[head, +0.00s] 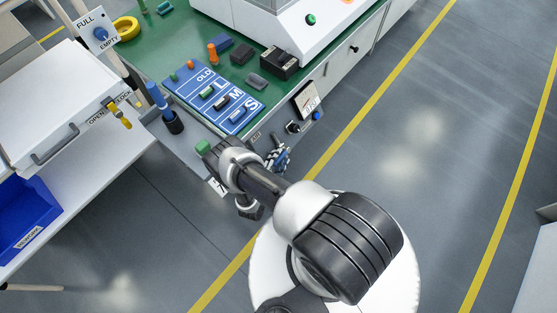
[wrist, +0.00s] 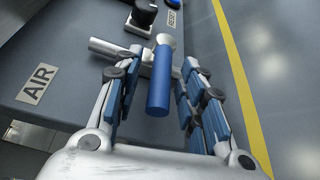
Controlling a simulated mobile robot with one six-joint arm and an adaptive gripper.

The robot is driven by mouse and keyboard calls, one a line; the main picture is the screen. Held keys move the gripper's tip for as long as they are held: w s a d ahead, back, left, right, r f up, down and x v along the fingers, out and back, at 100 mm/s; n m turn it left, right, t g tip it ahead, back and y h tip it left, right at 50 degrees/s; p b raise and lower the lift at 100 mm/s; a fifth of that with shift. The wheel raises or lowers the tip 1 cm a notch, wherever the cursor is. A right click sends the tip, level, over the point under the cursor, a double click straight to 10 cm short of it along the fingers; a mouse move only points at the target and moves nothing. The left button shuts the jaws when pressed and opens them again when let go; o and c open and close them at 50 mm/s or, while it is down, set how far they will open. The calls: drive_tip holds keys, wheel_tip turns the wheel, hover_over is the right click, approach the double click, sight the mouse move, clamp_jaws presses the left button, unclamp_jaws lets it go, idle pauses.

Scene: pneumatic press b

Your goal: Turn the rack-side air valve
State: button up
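The air valve shows in the wrist view as a blue cylindrical handle (wrist: 158,85) on a pale metal pipe fitting (wrist: 105,47), on the grey panel beside the AIR label (wrist: 37,83). My gripper (wrist: 162,66) is open, with a finger on each side of the blue handle. Gaps show between the handle and both fingers, so it does not look gripped. The AIR label (head: 217,187) is partly visible there.
A black knob (wrist: 143,15) by a RESET label (wrist: 173,18) and a blue button (wrist: 203,2) lie just beyond the valve. The green bench top (head: 165,60) carries a blue size board (head: 215,97). A white rack (head: 50,110) stands left.

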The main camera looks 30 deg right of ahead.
clamp_jaws()
idle(0.4)
idle(0.4)
